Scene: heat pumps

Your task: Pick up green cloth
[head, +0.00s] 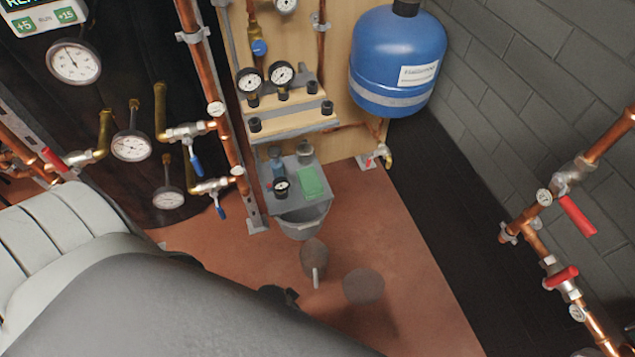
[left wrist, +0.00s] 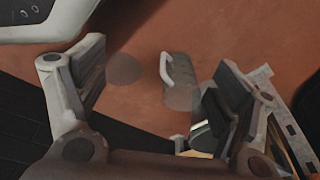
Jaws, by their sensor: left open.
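The green cloth (head: 313,182) lies flat on the right part of a small grey shelf (head: 296,208) low on the wooden panel. I cannot make it out in the left wrist view. My right gripper is in neither view.
On the shelf beside the cloth are a small gauge (head: 281,187) and bottles (head: 305,152). A grey bucket (head: 302,224) is beneath. A handled object (head: 313,262) is on the floor. A blue tank (head: 398,60) and copper pipes flank the panel. Floor to the right is open.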

